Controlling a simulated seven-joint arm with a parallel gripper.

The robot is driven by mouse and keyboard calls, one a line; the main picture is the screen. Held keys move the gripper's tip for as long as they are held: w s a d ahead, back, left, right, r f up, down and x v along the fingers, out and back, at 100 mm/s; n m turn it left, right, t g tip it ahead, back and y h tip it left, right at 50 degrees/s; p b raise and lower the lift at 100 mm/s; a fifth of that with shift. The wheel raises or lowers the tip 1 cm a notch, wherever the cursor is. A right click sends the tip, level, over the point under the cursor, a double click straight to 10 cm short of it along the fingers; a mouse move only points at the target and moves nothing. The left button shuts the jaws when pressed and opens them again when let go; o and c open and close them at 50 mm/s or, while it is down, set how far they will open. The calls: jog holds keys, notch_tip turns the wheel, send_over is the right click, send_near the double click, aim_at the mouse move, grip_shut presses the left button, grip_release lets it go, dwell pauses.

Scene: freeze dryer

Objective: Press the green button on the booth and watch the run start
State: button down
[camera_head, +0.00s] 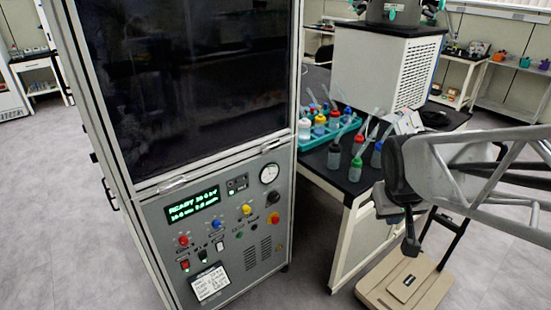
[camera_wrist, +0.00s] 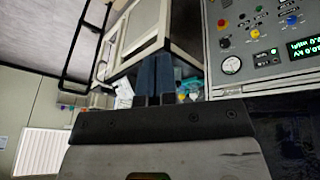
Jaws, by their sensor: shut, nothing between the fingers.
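The booth (camera_head: 150,190) is a tall grey cabinet with a dark window above a control panel. A small green button (camera_head: 239,234) sits low on the panel, left of the red-and-yellow stop knob (camera_head: 273,218). In the wrist view the panel is upside down at upper right, and a small green spot there (camera_wrist: 258,8) appears to be the button. The green display (camera_head: 194,204) reads READY. My gripper (camera_head: 410,246) is right of the booth, in front of the bench and well apart from the panel. Its fingers (camera_wrist: 155,78) are shut and empty.
A black-topped bench (camera_head: 345,185) beside the booth holds a teal tray (camera_head: 327,134) of wash bottles, with loose bottles nearby. A white box-shaped unit (camera_head: 375,70) stands behind. Open floor lies between booth and my gripper, in front of the bench.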

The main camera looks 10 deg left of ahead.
aim_at(240, 236)
jog(key=w+a+f+n+t+y, duration=0.1)
jog(key=w+a+f+n, duration=0.3)
jog(key=w+f, duration=0.5)
jog(key=w+a+f+n+t+y, duration=0.1)
jog(key=w+a+f, duration=0.5)
jog(key=w, duration=0.4)
jog(key=w+a+f+n+t+y, duration=0.1)
jog(key=w+a+f+n, duration=0.3)
jog(key=w+f, duration=0.5)
jog(key=a+f+n+g+y, duration=0.1)
jog(key=a+f+n+y, duration=0.1)
jog(key=a+f, duration=0.5)
jog(key=a+f+n+y, duration=0.1)
jog(key=a+f, duration=0.6)
jog(key=f, duration=0.7)
jog(key=a+f+n+g+y, duration=0.1)
jog(key=a+f+n+y, duration=0.1)
jog(key=a+f, duration=0.5)
notch_tip(240, 236, down, 4)
jog(key=shift+r+n+g+y, duration=0.1)
jog(key=shift+n+g+y, duration=0.2)
jog(key=shift+y, duration=0.3)
jog(key=shift+w+a, duration=0.1)
jog(key=shift+a, duration=0.05)
jog(key=w+a, duration=0.6)
jog(key=shift+w+a, duration=0.3)
dwell(0.5)
